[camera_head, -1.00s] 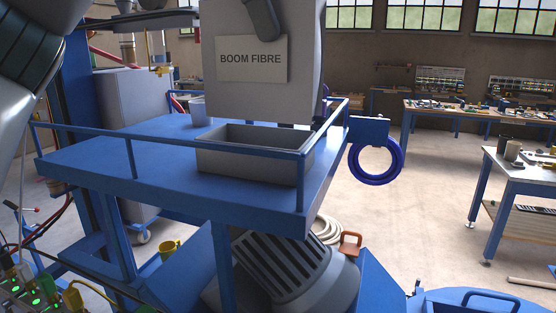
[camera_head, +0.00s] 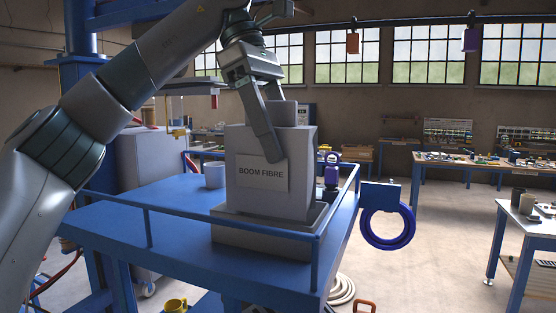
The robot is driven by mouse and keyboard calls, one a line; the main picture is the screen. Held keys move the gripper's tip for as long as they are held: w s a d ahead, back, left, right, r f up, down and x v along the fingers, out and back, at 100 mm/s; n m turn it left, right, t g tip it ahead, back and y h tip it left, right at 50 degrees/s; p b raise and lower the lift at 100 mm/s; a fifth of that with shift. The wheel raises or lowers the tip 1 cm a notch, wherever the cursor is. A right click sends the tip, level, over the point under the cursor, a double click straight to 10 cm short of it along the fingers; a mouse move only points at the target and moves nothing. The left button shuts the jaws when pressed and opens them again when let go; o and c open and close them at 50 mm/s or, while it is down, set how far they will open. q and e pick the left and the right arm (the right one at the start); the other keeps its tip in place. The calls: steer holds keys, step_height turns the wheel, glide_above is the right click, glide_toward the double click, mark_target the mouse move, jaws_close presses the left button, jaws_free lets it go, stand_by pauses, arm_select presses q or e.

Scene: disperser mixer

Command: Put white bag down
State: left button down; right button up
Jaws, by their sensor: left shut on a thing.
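The white bag (camera_head: 240,202), a boxy pale grey sack labelled BOOM FIBRE, stands upright at the grey open tray (camera_head: 262,242) on the blue platform. Its lower edge is level with or just inside the tray's rim; I cannot tell whether it rests on the tray's floor. My left gripper (camera_head: 272,138) reaches down from above and is shut on the bag's top. One finger lies across the bag's front face, and the other is mostly hidden behind it. My right gripper is not in view.
A blue railing (camera_head: 200,228) runs around the platform (camera_head: 130,205). A light cup (camera_head: 215,175) stands behind the tray's left. A purple padlock-like object (camera_head: 332,172) is at the right rear. A blue hose coil (camera_head: 388,228) hangs off the right side.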

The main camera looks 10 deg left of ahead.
arm_select(q)
steer(key=shift+w+a+f+p, duration=0.2)
steer(key=shift+w+f, duration=0.15)
steer(key=shift+w, duration=0.25)
steer(key=shift+w+a+f+p, duration=0.15)
steer(key=shift+w+f, duration=0.2)
steer(key=shift+w, duration=0.2)
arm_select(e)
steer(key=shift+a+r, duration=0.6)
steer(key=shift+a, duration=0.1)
arm_select(q)
steer(key=shift+f, duration=0.1)
steer(key=shift+f+p, duration=0.6)
steer(key=shift+f, duration=1.3)
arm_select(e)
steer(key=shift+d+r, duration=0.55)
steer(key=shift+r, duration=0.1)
arm_select(q)
steer(key=shift+f, duration=0.1)
